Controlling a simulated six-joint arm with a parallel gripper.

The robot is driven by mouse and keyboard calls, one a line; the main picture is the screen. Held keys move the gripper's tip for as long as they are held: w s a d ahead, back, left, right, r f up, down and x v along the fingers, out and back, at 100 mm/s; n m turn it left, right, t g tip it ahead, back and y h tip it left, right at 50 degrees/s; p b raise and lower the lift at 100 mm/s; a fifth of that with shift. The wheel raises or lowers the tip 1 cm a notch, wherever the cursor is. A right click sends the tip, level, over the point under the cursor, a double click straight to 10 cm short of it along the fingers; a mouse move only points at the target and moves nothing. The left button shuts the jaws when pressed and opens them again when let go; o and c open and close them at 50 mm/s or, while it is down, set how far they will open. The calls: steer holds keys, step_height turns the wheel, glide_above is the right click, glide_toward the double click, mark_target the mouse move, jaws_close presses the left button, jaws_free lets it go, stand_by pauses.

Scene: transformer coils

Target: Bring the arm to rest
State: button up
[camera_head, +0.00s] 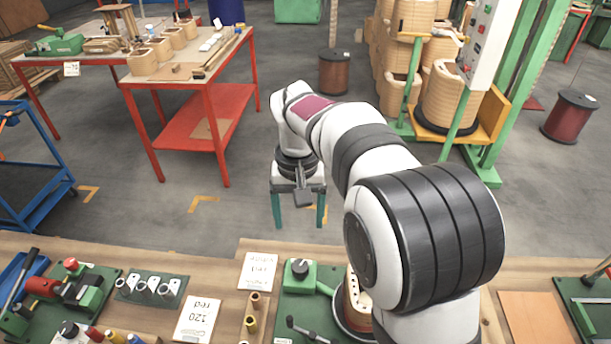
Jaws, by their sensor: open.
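My gripper (299,208) hangs from the end of my arm, pointing down, with its two teal fingers spread wide apart. Nothing is between the fingers, and they appear over the grey floor beyond the far edge of the bench. My arm rises from the lower right of the view and reaches away to the upper left. It hides part of the bench and a coil (354,300) on a green fixture.
The wooden bench (120,243) carries a green crank fixture (300,278), printed cards (198,318) and a green rack (152,288). Beyond it stand a red-legged table (205,85), a blue cart (40,160), stacked coils (445,95) and wire spools (570,115). Open floor lies between.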

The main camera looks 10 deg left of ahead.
steer(key=s+d+r+m+y, duration=0.1)
steer(key=s+d+r+m, duration=0.1)
steer(key=s+d, duration=0.45)
steer(key=s+d+r+m, duration=0.2)
steer(key=s+d, duration=0.1)
steer(key=s, duration=0.6)
steer(key=s+d+f+m, duration=0.1)
steer(key=s+f, duration=0.1)
steer(key=s, duration=0.4)
steer(key=s+d+f+m, duration=0.1)
steer(key=s+f+m, duration=0.1)
steer(key=s, duration=0.4)
steer(key=shift+d+y, duration=0.3)
steer(key=shift+y, duration=0.1)
steer(key=shift+w+f, duration=0.1)
